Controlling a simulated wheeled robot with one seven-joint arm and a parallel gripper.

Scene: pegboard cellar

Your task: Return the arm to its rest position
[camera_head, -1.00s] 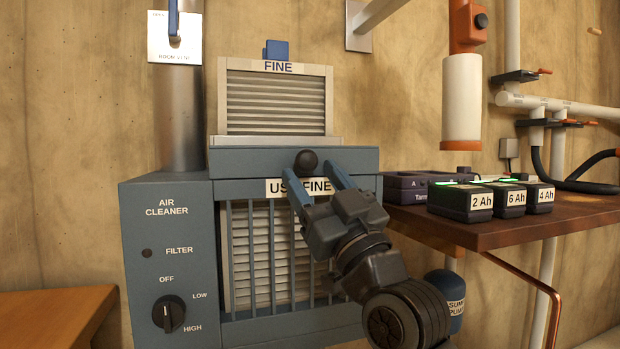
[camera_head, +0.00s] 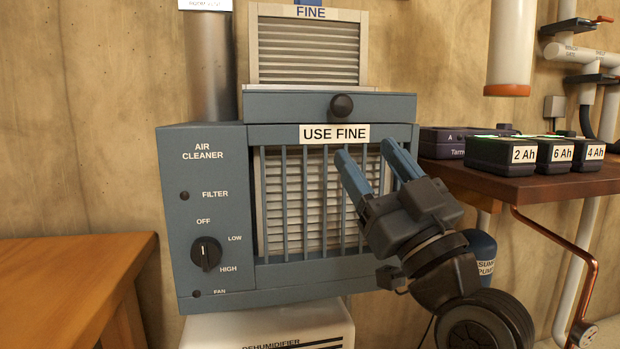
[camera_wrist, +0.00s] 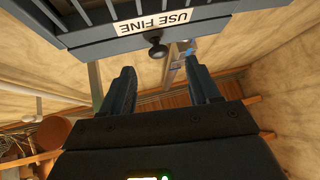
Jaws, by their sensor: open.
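My gripper (camera_head: 372,160) is open and empty, its two blue fingers apart, in front of the right part of the air cleaner's grille. It also shows in the wrist view (camera_wrist: 160,90). The air cleaner (camera_head: 215,265) is a blue-grey cabinet with a "USE FINE" label (camera_head: 334,134). Its round black knob (camera_head: 341,106) is on the top front bar, up and left of my fingertips, and apart from them. In the wrist view the knob (camera_wrist: 158,52) lies beyond the fingers. A filter marked FINE (camera_head: 308,60) stands on top of the cabinet.
A brown shelf (camera_head: 480,182) to the right holds several labelled battery packs (camera_head: 503,153). A wooden table (camera_head: 70,275) is at the left. A dehumidifier (camera_head: 275,325) is below the cabinet.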

